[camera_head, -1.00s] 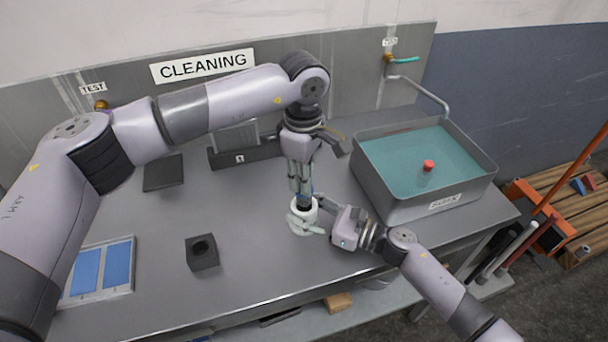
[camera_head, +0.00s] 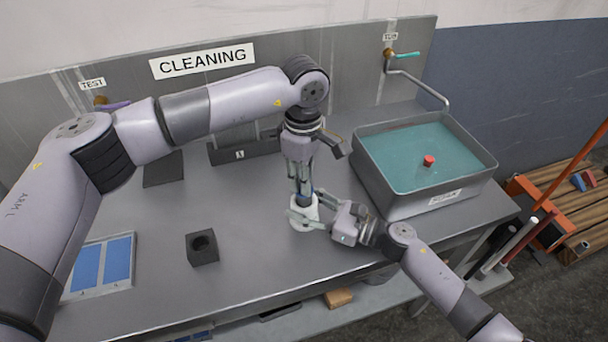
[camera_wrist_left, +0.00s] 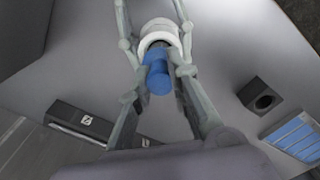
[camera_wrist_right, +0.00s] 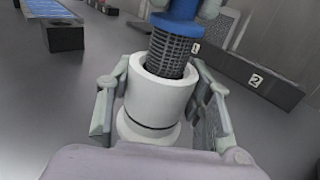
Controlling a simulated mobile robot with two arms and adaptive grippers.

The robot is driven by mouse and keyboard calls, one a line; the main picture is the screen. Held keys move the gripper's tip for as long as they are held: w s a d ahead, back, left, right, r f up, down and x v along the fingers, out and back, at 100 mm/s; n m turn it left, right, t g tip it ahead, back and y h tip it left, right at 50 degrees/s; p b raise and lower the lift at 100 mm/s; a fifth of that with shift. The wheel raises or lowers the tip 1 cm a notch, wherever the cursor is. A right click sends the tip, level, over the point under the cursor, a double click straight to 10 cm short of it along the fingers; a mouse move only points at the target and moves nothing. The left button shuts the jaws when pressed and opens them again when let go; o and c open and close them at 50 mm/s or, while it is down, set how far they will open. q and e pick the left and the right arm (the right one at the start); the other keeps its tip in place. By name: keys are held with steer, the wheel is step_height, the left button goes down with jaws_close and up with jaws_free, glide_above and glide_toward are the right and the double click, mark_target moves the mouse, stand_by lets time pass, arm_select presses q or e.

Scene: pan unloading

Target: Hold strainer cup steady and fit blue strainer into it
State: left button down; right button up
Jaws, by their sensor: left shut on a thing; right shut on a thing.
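The white strainer cup (camera_head: 303,226) stands upright on the grey table, and it fills the middle of the right wrist view (camera_wrist_right: 150,105). My right gripper (camera_head: 307,217) is shut on the cup, with its fingers on either side. The blue strainer (camera_wrist_right: 178,24) is above the cup, and its dark mesh part (camera_wrist_right: 166,56) reaches into the cup's opening. The mesh's lower end is hidden inside. My left gripper (camera_head: 303,193) points down and is shut on the strainer, whose blue body (camera_wrist_left: 158,76) shows between its fingers in the left wrist view.
A black block with a round hole (camera_head: 203,255) and a tray with blue panels (camera_head: 102,268) are at the left. A dark rack (camera_head: 243,151) stands behind. A water-filled sink (camera_head: 475,190) with a red-capped item (camera_head: 429,160) is at the right. The front middle is clear.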

arm_select(q)
steer(key=shift+f, duration=1.5)
stand_by(0.7)
steer(key=c, duration=1.4)
jaws_free()
steer(key=shift+r, duration=0.15)
step_height(320, 180, up, 12)
steer(key=shift+f, duration=0.15)
arm_select(e)
steer(key=o, duration=1.3)
